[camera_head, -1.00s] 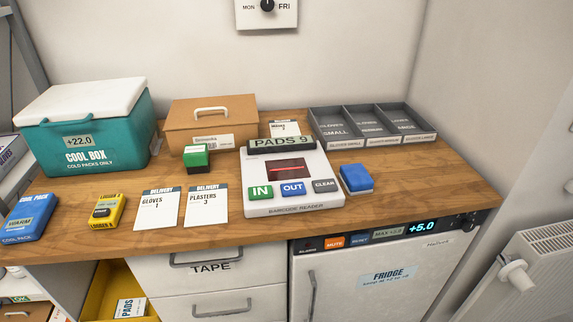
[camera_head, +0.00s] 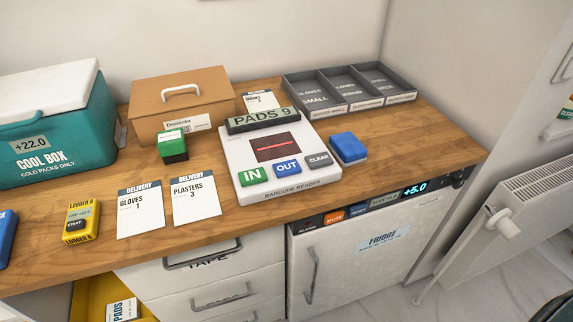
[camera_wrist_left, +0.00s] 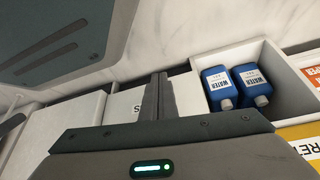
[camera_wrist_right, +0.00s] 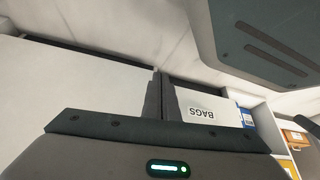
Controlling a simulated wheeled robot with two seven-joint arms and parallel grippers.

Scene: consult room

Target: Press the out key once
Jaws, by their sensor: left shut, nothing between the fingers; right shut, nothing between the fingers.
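The barcode reader (camera_head: 238,160) sits on the wooden counter in the head view, with its display reading "PADS 9". The blue OUT key (camera_head: 287,167) is on its front, between the green IN key (camera_head: 252,176) and the grey CLEAR key (camera_head: 319,160). A red line shows in its dark scan window (camera_head: 274,147). Neither gripper is in the head view. My left gripper (camera_wrist_left: 158,80) shows in the left wrist view, fingers together and empty. My right gripper (camera_wrist_right: 160,78) shows in the right wrist view, also shut and empty. Both are away from the reader.
On the counter are a teal cool box (camera_head: 50,145), a cardboard box (camera_head: 150,103), a green-black block (camera_head: 172,145), delivery cards (camera_head: 140,208), a yellow logger (camera_head: 82,222), a blue block (camera_head: 348,148) and grey trays (camera_head: 345,92). Drawers and a fridge (camera_head: 370,250) are below; a radiator (camera_head: 500,220) stands right.

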